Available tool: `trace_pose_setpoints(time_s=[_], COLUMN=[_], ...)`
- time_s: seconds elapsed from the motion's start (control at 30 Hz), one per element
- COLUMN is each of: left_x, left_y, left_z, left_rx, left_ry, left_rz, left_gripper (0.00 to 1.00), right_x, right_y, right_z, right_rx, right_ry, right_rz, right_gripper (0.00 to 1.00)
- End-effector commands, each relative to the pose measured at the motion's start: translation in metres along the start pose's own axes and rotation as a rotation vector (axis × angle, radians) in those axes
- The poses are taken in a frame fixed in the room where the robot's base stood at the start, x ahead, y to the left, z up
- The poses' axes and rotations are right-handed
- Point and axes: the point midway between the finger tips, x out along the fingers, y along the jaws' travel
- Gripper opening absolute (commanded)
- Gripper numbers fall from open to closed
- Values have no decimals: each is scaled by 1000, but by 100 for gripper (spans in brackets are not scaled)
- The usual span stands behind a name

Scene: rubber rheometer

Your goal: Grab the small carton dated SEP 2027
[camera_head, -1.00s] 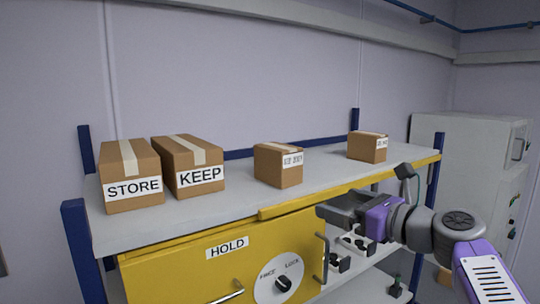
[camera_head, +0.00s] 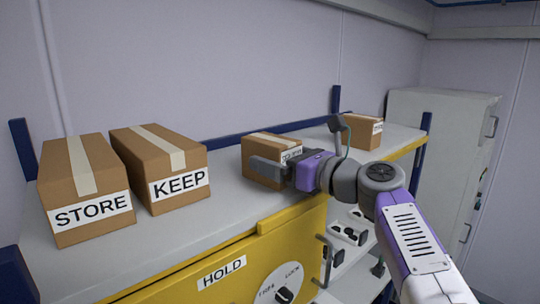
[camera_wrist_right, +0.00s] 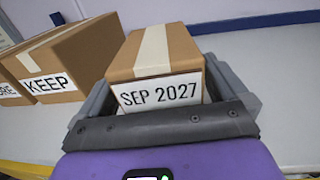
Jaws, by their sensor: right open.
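The small carton dated SEP 2027 (camera_wrist_right: 160,90) is brown with a tape strip on top. In the right wrist view it stands between the two open fingers of my right gripper (camera_wrist_right: 165,105), its label facing the gripper. In the head view the carton (camera_head: 262,146) stands on the grey shelf top, its label partly hidden behind my right gripper (camera_head: 275,172). Whether the fingers touch its sides cannot be told. My left gripper is not in view.
Larger cartons marked STORE (camera_head: 85,190) and KEEP (camera_head: 160,165) stand at left. Another small carton (camera_head: 362,132) stands at right, behind my arm. The grey shelf top (camera_head: 225,210) is clear in front of KEEP. A yellow HOLD cabinet (camera_head: 215,268) is below.

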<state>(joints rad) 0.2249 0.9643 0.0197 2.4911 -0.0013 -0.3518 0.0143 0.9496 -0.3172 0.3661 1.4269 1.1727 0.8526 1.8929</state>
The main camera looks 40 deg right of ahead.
Motion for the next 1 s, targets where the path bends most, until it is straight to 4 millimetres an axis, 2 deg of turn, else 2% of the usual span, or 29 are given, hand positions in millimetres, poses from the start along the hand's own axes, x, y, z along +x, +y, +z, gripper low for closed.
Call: trace_pose_setpoints(time_s=[0.1,0.33,0.8,1.0], left_x=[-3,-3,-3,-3], left_y=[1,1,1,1], left_z=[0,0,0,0], left_rx=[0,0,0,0], left_ry=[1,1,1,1], left_rz=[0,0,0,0], left_gripper=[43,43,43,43], right_x=[9,10,10,10], right_y=[0,0,0,0], right_z=[1,0,1,1], right_rx=[0,-2,-2,-2], right_ry=[0,-1,-3,-3], right_rz=[-1,-1,-1,-1], right_gripper=[100,100,32,32])
